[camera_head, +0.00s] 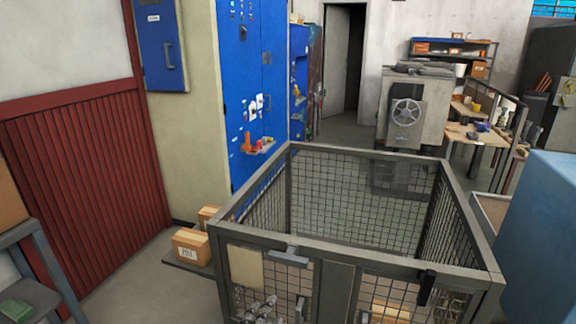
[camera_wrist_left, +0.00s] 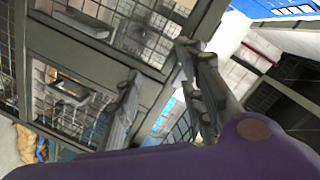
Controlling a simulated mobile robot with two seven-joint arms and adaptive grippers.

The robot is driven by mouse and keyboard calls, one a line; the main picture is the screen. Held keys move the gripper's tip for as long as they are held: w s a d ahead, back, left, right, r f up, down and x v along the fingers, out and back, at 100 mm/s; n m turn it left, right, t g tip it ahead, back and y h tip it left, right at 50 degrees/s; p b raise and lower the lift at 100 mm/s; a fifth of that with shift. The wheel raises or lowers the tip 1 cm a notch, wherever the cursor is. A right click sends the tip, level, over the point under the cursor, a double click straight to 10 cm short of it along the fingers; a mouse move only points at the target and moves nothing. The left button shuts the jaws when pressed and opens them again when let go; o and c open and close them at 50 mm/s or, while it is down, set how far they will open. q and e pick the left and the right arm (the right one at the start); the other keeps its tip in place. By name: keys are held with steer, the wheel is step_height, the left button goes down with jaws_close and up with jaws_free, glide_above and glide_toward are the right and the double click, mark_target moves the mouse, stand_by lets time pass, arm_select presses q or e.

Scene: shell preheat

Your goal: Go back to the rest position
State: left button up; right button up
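My left gripper (camera_head: 262,308) shows small at the bottom of the head view, in front of the near side of a grey wire-mesh cage (camera_head: 350,265). In the left wrist view, the two dark fingers of my left gripper (camera_wrist_left: 160,62) stand apart with nothing between them. The cage's grey frame and mesh (camera_wrist_left: 95,52) lie beyond the fingers in that view. My right gripper is in neither view.
Cardboard boxes (camera_head: 191,247) sit left of the cage. A shelf stand (camera_head: 30,240) is at the left edge, a blue cabinet (camera_head: 240,80) behind. A large blue block (camera_head: 545,235) is close on the right. Floor is clear between stand and boxes.

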arm_select(q)
steer(key=s+a+f+n+g+y+p, duration=0.1)
steer(key=s+a+f+n, duration=0.3)
steer(key=s, duration=0.7)
steer(key=s+a+f+n+g+y+p, duration=0.1)
steer(key=s+a+f+n+g, duration=0.2)
steer(key=s+a+f, duration=0.3)
steer(key=s+a+f+n+g+y+p, duration=0.1)
steer(key=s+a+f+n+g, duration=0.2)
steer(key=s, duration=1.4)
step_height(320, 180, down, 5)
steer(key=a+n, duration=0.2)
steer(key=shift+n+y, duration=0.4)
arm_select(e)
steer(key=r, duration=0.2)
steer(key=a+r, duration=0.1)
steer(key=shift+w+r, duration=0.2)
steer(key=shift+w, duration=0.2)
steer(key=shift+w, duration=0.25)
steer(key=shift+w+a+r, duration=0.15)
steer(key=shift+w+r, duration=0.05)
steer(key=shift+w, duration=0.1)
arm_select(q)
steer(key=shift+r, duration=0.1)
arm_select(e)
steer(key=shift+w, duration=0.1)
